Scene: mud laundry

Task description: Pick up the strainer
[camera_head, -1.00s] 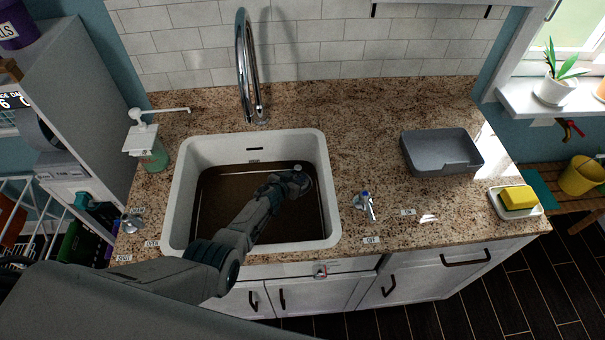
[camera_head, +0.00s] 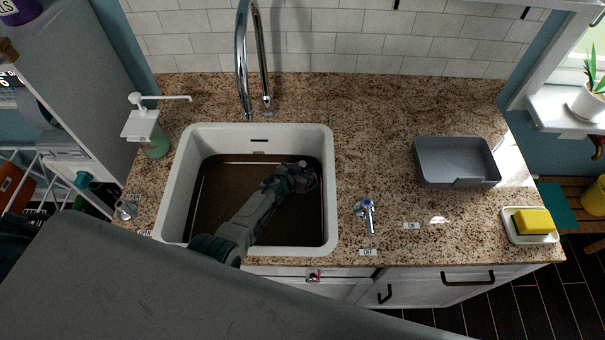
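I cannot make out a strainer for certain. My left gripper (camera_head: 302,178) is down inside the white sink (camera_head: 178,190), near its right wall. Dark brown murk (camera_head: 220,185) covers the sink's floor and hides what lies there. My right gripper is not in view.
A tall faucet (camera_head: 241,60) rises behind the sink. A soap dispenser (camera_head: 155,143) stands left, a blue-capped tap handle (camera_head: 367,212) right. A grey bin (camera_head: 455,165) and a yellow sponge (camera_head: 534,221) on a dish lie further right.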

